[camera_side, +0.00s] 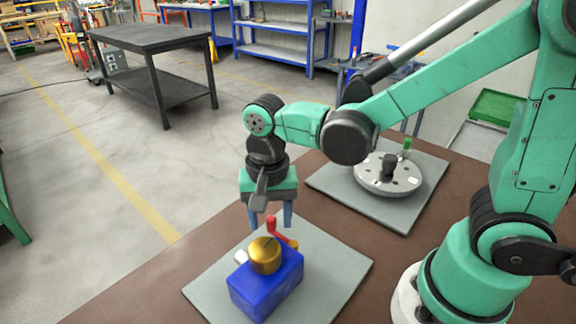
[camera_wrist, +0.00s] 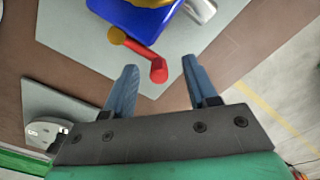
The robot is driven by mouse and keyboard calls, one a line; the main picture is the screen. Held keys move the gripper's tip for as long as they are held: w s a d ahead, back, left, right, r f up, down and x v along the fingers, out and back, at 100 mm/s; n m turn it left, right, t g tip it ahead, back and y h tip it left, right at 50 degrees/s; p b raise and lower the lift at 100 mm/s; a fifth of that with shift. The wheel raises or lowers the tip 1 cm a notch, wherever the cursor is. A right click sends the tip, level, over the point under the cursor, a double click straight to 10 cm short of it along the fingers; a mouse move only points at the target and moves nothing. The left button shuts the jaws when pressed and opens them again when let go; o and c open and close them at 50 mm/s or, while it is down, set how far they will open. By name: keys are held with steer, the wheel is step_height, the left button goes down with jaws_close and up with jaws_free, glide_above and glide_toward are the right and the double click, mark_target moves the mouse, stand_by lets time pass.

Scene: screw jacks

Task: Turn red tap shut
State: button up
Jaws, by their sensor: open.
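The red tap (camera_side: 272,224) is a small red crank on a blue block (camera_side: 268,282) with a brass-coloured round cap (camera_side: 264,254). In the wrist view the red tap (camera_wrist: 158,70) ends in a round red knob, with a yellow ball at the far end of its arm. My gripper (camera_side: 270,220) is above the tap, pointing down. In the wrist view my gripper (camera_wrist: 158,72) is open, with one blue finger on each side of the red knob. I see no finger touching it. The blue block is cut off by the top edge there.
The block stands on a grey plate (camera_side: 335,262) on the brown table (camera_side: 150,272). A second grey plate (camera_side: 330,186) behind it carries a round grey disc (camera_side: 405,181) with a black knob and a green peg (camera_side: 407,144). Bare table lies between the plates.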

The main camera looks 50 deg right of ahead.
mark_target(270, 218)
steer(key=shift+r, duration=2.6)
steer(key=d+r+n+t, duration=0.1)
steer(key=d+n+t, duration=0.6)
steer(key=n, duration=0.1)
steer(key=shift+s+d+r+n, duration=0.15)
steer(key=shift+s+r+n, duration=0.05)
steer(key=shift+s+n, duration=0.2)
